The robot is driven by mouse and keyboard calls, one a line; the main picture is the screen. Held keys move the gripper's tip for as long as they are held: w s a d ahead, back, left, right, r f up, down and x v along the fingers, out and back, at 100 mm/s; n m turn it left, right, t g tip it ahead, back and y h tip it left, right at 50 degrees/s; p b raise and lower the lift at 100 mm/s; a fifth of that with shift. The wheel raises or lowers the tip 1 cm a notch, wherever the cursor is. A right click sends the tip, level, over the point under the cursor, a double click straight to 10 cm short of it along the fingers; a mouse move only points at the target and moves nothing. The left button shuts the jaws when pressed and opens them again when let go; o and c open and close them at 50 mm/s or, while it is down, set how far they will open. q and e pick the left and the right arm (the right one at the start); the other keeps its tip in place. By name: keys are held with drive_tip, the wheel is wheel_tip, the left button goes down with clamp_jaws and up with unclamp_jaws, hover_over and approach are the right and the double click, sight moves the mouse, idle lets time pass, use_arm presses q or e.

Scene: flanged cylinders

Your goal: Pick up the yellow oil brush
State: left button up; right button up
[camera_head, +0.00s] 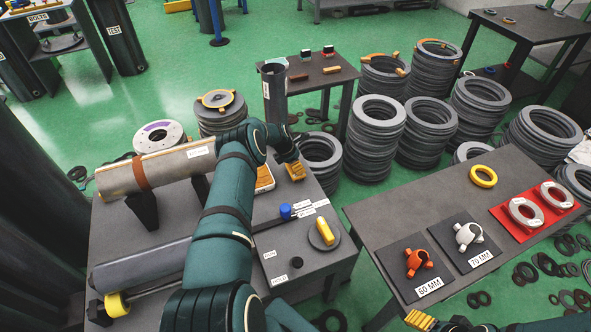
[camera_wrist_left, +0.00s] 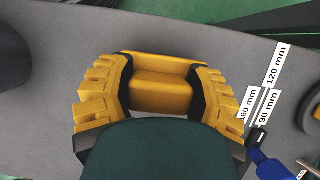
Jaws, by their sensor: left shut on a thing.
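My left gripper (camera_head: 293,170) is over the right part of the grey bench. In the left wrist view its ribbed yellow fingers (camera_wrist_left: 157,95) are shut on a smooth yellow block-like thing, which I take to be the yellow oil brush (camera_wrist_left: 162,90). Its lower part is hidden by my green gripper body, and I cannot tell whether it touches the bench. In the head view the gripper hides it. Part of my right gripper (camera_head: 420,320) shows at the bottom edge; its opening is not visible.
On the grey bench (camera_head: 258,236) are a blue-handled tool (camera_head: 286,211), size labels, a disc with a yellow handle (camera_head: 325,232), and a large cylinder (camera_head: 160,168) on supports. An upright dark tube (camera_head: 274,95) stands behind the gripper. The right table (camera_head: 400,215) holds orange and white fittings.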

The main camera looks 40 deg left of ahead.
use_arm(q)
wheel_tip(320, 180, up, 10)
drive_tip(key=shift+r+p, duration=0.1)
drive_tip(key=shift+p, duration=1.05)
drive_tip(key=o, duration=0.4)
drive_tip(key=shift+c, duration=0.7)
